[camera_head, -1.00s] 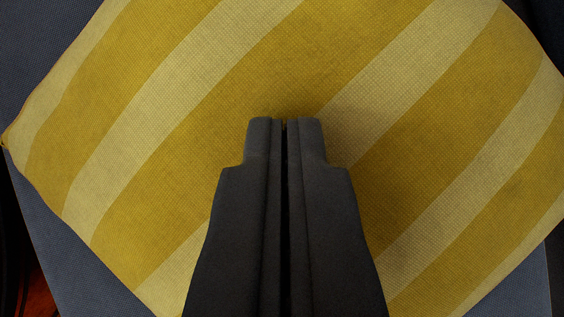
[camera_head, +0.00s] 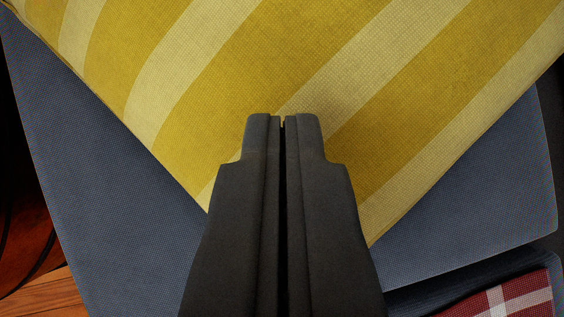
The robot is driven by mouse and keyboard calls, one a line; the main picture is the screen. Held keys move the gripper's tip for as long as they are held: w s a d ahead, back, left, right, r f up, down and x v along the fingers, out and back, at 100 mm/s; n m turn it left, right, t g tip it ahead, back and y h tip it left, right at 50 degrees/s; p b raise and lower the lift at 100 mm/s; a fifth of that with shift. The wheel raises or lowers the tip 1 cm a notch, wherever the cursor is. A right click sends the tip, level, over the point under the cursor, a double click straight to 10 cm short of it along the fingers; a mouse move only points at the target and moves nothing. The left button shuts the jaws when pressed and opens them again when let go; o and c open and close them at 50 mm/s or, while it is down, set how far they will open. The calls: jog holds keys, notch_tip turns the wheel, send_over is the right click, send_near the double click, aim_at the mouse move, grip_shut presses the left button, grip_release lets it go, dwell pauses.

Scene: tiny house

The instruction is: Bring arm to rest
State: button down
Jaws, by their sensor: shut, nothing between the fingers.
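My gripper (camera_head: 283,122) is in the lower middle of the view, its two dark fingers side by side with only a thin dark slit between them. It is shut and empty. Its tips overlap a yellow cushion with pale stripes (camera_head: 240,60) in the picture. I cannot tell how far the tips are from the cushion. The rest of my arm is not in view.
The striped cushion lies on a blue-grey fabric seat (camera_head: 130,210). A red and white checked cloth (camera_head: 510,300) shows at the lower right. Wooden floor (camera_head: 45,295) shows at the lower left. A dark gap runs along the left edge.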

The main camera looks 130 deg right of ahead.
jog(key=shift+s+d, duration=0.6)
jog(key=shift+d, duration=0.1)
jog(key=w+a+r+m+t+h, duration=0.2)
jog(key=w+a+r+m+h, duration=0.15)
jog(key=a+r, duration=1.05)
jog(key=w+a+r+m+t+h, duration=0.3)
jog(key=a+r, duration=0.6)
jog(key=r, duration=0.9)
jog(key=s+a+r+m+t, duration=0.2)
jog(key=s+a+r+t, duration=0.2)
jog(key=s+a+r, duration=0.4)
jog(key=s+a+r+m+t, duration=0.1)
jog(key=s+a+r+t, duration=0.3)
jog(key=s+a+r, duration=0.5)
notch_tip(320, 180, up, 4)
jog(key=shift+a+r+m+y, duration=0.2)
jog(key=shift+a+m+y, duration=0.2)
jog(key=shift+a, duration=0.25)
